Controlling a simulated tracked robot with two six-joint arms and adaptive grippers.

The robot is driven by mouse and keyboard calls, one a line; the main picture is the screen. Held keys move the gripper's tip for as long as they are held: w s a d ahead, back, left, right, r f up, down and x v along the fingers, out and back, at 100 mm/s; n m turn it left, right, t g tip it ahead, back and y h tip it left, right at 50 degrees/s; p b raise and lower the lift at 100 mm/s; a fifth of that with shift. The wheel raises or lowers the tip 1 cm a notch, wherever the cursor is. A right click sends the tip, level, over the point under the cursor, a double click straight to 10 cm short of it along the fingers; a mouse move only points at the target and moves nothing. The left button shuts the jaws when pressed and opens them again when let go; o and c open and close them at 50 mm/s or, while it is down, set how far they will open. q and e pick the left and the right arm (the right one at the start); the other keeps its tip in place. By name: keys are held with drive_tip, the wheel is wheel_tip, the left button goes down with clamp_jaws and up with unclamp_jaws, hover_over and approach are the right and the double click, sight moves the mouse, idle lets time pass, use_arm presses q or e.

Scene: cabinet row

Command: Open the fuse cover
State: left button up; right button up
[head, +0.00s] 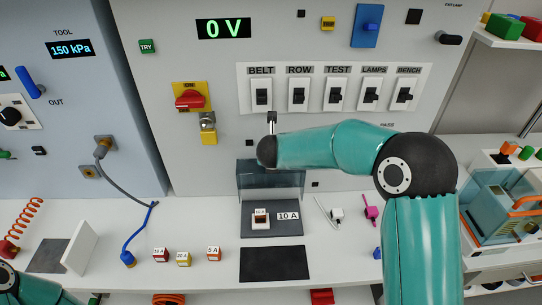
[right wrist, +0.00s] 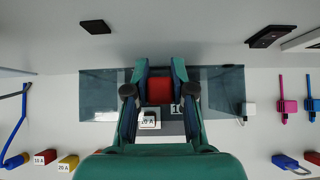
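The clear tinted fuse cover (head: 285,183) stands upright at the back of the dark fuse base (head: 251,229), against the panel foot. A fuse (head: 261,218) with a white label sits on the base, left of the 10 A plate (head: 289,216). In the right wrist view the cover (right wrist: 218,90) spans the middle, with a red block (right wrist: 160,91) between my right gripper's fingers (right wrist: 160,80). The fingers appear shut on this red block, which looks like the cover's tab. In the head view my arm hides the right gripper. My left gripper is out of view.
Loose fuses (head: 183,259) and a blue plug (head: 128,258) lie left on the white bench. A black mat (head: 274,264) lies in front of the base. White and pink tools (head: 371,211) lie right. The BELT switch (head: 261,93) is above my wrist.

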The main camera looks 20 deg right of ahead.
drive_tip(key=o, duration=0.5)
drive_tip(key=shift+w+d+r, duration=0.1)
drive_tip(key=v, duration=1.2)
drive_tip(key=shift+f, duration=0.2)
